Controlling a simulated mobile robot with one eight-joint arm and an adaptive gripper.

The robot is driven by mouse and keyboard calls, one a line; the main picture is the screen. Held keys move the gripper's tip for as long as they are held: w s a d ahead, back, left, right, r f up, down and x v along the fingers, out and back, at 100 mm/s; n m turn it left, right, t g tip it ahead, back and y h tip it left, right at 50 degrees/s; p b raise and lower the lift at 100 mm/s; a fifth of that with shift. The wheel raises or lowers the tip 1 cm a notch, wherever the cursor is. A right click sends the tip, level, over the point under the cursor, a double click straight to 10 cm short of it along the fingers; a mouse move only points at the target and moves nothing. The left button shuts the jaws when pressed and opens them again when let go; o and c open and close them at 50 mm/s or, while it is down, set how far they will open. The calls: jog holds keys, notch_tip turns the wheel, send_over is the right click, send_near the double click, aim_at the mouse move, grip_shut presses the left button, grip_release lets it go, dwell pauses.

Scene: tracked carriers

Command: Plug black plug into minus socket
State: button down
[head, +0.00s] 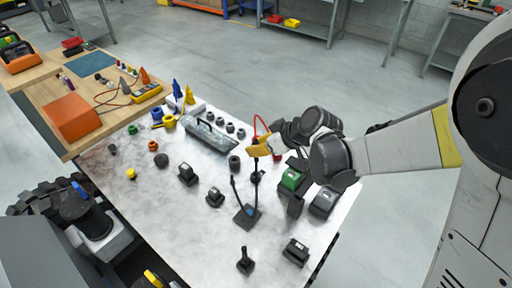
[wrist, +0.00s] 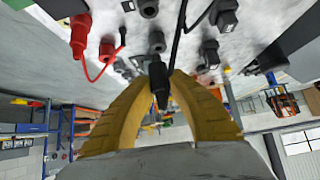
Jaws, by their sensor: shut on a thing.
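My gripper (head: 259,150) has yellow fingers and hangs over the right middle of the white marbled table. In the wrist view, its fingers (wrist: 160,84) are shut on the black plug (wrist: 158,84). A black cable rises from the plug in that view. I cannot tell which part is the minus socket; no marking is readable.
A green-topped black box (head: 291,179) and a grey-topped box (head: 323,201) stand right of my gripper. More dark boxes (head: 296,251) stand towards the front. A clear tray (head: 210,136) lies behind. The table's left front is mostly clear. A wooden table (head: 50,92) adjoins at left.

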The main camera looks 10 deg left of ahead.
jog(key=c, duration=2.1)
grip_release()
grip_shut()
jog(key=shift+f, duration=0.15)
notch_tip(320, 180, down, 7)
jog(key=b, duration=0.6)
jog(key=shift+f, duration=0.15)
jog(key=shift+b, duration=0.4)
jog(key=shift+f, duration=0.35)
jog(key=shift+f, duration=0.65)
